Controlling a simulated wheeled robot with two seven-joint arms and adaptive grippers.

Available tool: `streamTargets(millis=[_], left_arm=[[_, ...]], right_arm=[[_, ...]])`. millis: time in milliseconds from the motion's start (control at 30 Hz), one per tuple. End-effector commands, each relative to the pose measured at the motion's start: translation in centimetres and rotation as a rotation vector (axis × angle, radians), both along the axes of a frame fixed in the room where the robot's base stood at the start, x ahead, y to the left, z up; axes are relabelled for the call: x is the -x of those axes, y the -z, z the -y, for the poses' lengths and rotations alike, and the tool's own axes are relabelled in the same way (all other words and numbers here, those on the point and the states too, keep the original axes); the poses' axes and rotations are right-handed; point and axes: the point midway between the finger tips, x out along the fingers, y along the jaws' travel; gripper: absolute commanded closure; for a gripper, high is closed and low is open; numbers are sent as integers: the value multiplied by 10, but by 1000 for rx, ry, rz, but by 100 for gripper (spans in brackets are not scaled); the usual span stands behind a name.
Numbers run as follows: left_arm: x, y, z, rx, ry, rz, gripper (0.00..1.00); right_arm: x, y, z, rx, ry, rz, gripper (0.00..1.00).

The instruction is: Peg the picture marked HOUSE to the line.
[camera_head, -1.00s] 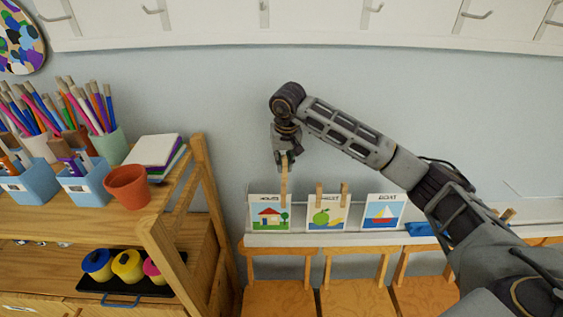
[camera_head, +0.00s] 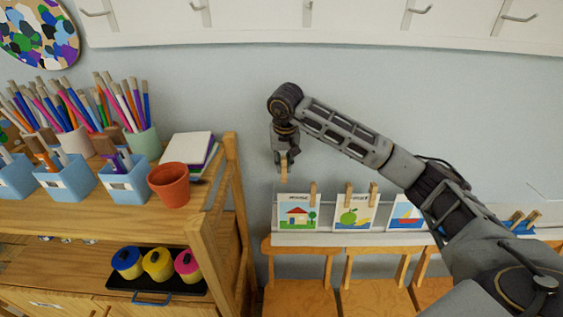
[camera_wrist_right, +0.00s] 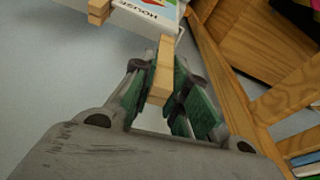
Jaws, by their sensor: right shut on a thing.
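The HOUSE picture (camera_head: 297,215), a white card with a red-roofed house, is upright against the wall above the chairs. One wooden peg (camera_head: 313,191) is at its upper right corner. My right gripper (camera_head: 283,163) is shut on another wooden peg (camera_head: 284,174), just above the card's upper left part. In the right wrist view this held peg (camera_wrist_right: 161,76) is between the fingers, pointing towards the HOUSE card (camera_wrist_right: 146,12); the other peg (camera_wrist_right: 98,10) is on the card. Whether the held peg touches the card is unclear. The line is too thin to make out. My left gripper is not in view.
A fruit picture (camera_head: 354,216) with two pegs and a boat picture (camera_head: 405,216) stand to the right. A wooden shelf (camera_head: 228,165) with a terracotta pot (camera_head: 169,184) and paint jars is on the left. Chairs (camera_head: 298,298) stand below.

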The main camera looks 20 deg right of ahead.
Motion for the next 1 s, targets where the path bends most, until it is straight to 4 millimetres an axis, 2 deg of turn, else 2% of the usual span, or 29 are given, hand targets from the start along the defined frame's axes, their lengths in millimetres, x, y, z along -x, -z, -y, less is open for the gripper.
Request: streamTargets(millis=[500, 1000], left_arm=[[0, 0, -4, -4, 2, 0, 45], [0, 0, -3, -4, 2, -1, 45]], right_arm=[[12, 2, 11, -7, 92, -18, 98], [13, 2, 11, -14, 113, -31, 98]])
